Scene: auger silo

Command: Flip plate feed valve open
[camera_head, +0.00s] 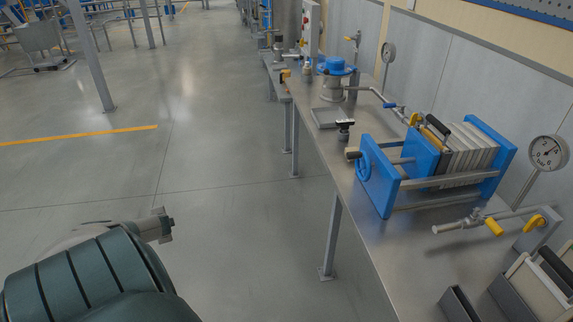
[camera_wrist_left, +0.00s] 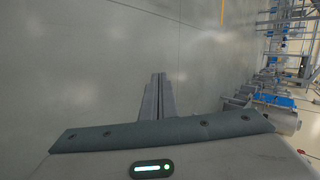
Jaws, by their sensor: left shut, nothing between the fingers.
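A plate filter press with blue end frames (camera_head: 378,190) and pale stacked plates (camera_head: 470,150) stands on the steel bench. Pipes around it carry several small levers: a yellow one (camera_head: 494,227) and another yellow one (camera_head: 535,222) at the near right, a yellow one (camera_head: 415,119) behind the press, and a blue one (camera_head: 390,106) on the pipe farther back. I cannot tell which lever is the plate feed valve. My left gripper (camera_head: 165,223) is over open floor, left of the bench and well apart from it. Its fingers (camera_wrist_left: 158,95) are shut and empty. My right gripper is not in view.
The steel bench (camera_head: 400,262) runs along the right wall. It holds a dial gauge (camera_head: 547,153), a tray (camera_head: 328,117), a blue-topped vessel (camera_head: 334,82) and a plate rack at the near right corner. The floor left of it is clear up to a grey post (camera_head: 90,55).

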